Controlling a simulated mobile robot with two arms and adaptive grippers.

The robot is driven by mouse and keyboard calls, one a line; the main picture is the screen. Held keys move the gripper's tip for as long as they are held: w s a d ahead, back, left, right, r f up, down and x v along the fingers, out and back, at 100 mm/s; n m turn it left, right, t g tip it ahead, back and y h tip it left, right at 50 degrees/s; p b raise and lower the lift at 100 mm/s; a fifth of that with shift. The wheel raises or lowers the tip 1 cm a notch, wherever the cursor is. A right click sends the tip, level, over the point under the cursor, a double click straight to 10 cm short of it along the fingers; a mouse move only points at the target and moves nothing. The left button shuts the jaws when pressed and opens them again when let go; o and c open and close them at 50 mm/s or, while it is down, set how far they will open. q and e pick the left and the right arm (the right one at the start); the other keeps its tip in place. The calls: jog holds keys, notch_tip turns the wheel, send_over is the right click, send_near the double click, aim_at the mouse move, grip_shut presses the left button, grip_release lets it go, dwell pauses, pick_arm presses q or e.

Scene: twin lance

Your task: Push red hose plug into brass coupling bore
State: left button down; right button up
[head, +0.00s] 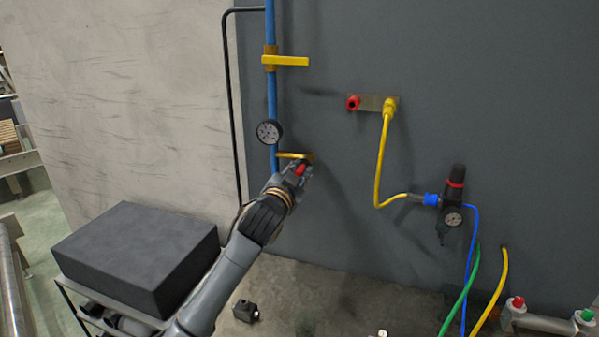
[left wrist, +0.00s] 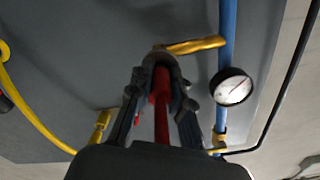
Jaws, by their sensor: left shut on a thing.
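The brass coupling (head: 309,157) sits at the end of a short brass branch (head: 290,155) off the blue pipe. My left gripper (head: 298,172) is just below and in front of it, shut on the red hose plug (head: 301,169). In the left wrist view the red plug (left wrist: 161,100) lies between the fingers of my left gripper (left wrist: 160,82) and points towards the coupling end. The brass branch (left wrist: 195,46) runs right from there to the blue pipe. The fingers hide the plug's tip, so I cannot tell whether it is in the bore. My right gripper is not in view.
A pressure gauge (head: 269,131) is close by on the blue pipe (head: 272,95), with a yellow-handled valve (head: 285,61) above. To the right are a wall plate (head: 371,103) with red and yellow fittings, a yellow hose (head: 379,160) and a regulator (head: 453,200).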

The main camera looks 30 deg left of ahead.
pick_arm(q)
jog(key=shift+a+r, duration=0.1)
jog(key=shift+r, duration=0.3)
dwell(1.0)
jog(key=shift+s+f, duration=0.1)
jog(key=shift+f, duration=0.1)
jog(key=shift+p+v, duration=0.6)
jog(key=shift+v, duration=1.3)
jog(key=shift+f, duration=0.2)
jog(key=shift+s, duration=0.35)
jog(key=shift+p, duration=0.8)
dwell(0.9)
jog(key=shift+x, duration=2)
